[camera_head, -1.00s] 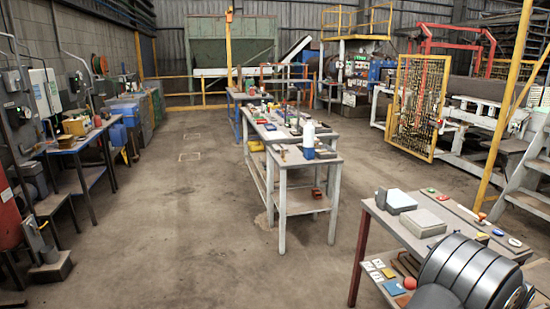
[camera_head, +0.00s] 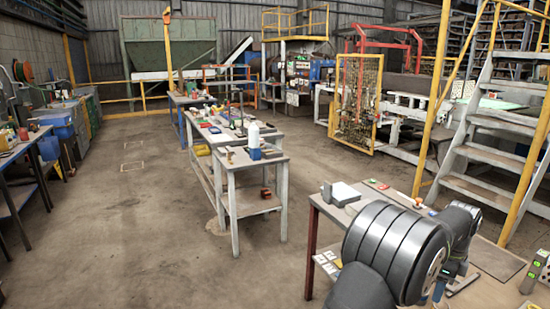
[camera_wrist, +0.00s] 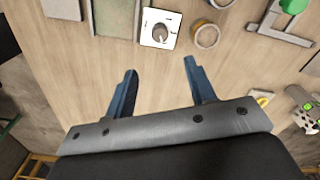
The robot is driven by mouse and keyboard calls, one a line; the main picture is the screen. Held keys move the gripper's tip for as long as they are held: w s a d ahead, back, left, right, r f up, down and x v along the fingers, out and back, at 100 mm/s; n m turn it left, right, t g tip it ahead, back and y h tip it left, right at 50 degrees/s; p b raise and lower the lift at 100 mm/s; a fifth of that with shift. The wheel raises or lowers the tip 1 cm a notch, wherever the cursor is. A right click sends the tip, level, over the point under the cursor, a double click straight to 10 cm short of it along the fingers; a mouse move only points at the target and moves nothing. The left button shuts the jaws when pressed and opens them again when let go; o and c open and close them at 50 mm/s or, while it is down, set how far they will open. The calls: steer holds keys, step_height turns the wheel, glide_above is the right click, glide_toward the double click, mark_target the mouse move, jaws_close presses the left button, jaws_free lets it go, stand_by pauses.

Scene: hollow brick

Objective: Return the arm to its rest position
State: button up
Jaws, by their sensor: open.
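My gripper (camera_wrist: 158,82) shows in the wrist view with its two blue fingers spread apart and nothing between them. It is above a wooden tabletop (camera_wrist: 105,50). In the head view my arm stands large at the lower right, over the near table (camera_head: 318,200), and hides part of its top. The gripper itself is hard to make out there.
Past the fingertips lie a white square piece with a dial (camera_wrist: 160,28), a round ring (camera_wrist: 207,36), a flat grey block (camera_wrist: 62,9) and a green-knobbed part (camera_wrist: 292,6). A metal stair (camera_head: 500,130) stands right of the table. The floor (camera_head: 130,240) to the left is clear.

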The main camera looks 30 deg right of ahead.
step_height(320, 180, down, 14)
steer(key=shift+f+n, duration=0.1)
steer(key=shift+n, duration=0.2)
steer(key=n, duration=0.3)
steer(key=shift+n, duration=0.4)
steer(key=n, duration=1)
steer(key=shift+n, duration=2.1)
